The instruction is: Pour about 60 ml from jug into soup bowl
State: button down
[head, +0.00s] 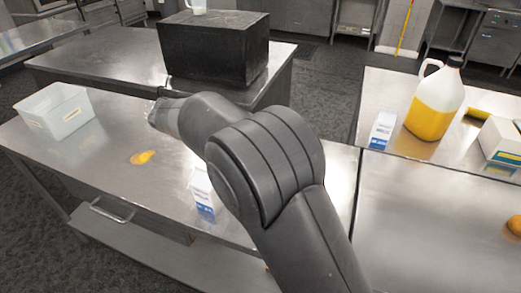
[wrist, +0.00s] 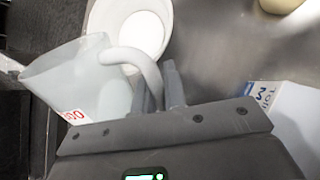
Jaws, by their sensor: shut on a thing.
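The jug (wrist: 75,85), translucent white with red printed digits, shows at the left of the wrist view. My gripper (wrist: 162,92) is shut on the jug's curved handle (wrist: 139,64). A round white bowl (wrist: 99,20) lies just beyond the jug and handle, partly cut off by the frame's top. I cannot tell from this view how far the jug is tilted or above the bowl, and no stream of liquid shows.
A carton (wrist: 295,115) stands right of my gripper; a carton also shows in the head view (head: 203,190). A white bin (head: 57,112), orange patch (head: 142,157) and black box (head: 213,48) are around my arm. A large jug of yellow liquid (head: 433,105) stands right.

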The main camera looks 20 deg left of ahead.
jog(key=h, duration=0.1)
jog(key=r+t+h, duration=0.1)
jog(key=a+r+h+b, duration=0.1)
jog(key=h, duration=0.1)
jog(key=shift+s+a+r+n+t, duration=0.1)
jog(key=shift+s+r+n+t, duration=0.1)
jog(key=shift+r+n+t, duration=0.1)
jog(key=shift+s+a+t+h, duration=0.15)
jog(key=shift+a+t+h, duration=0.15)
jog(key=shift+h, duration=0.6)
jog(key=f+h, duration=0.1)
jog(key=a+f+b, duration=0.1)
jog(key=f, duration=0.1)
jog(key=shift+s+f+t+h, duration=0.2)
jog(key=shift+t+h, duration=0.2)
jog(key=shift+s+a+f+n+t+h+b, duration=0.1)
jog(key=shift+a+f+n+t+h+b, duration=0.1)
jog(key=shift+f+h, duration=0.2)
jog(key=shift+s+a+f+n+t+h+b, duration=0.1)
jog(key=shift+f+n+h, duration=0.1)
jog(key=shift+f+h, duration=0.15)
jog(key=shift+r, duration=0.1)
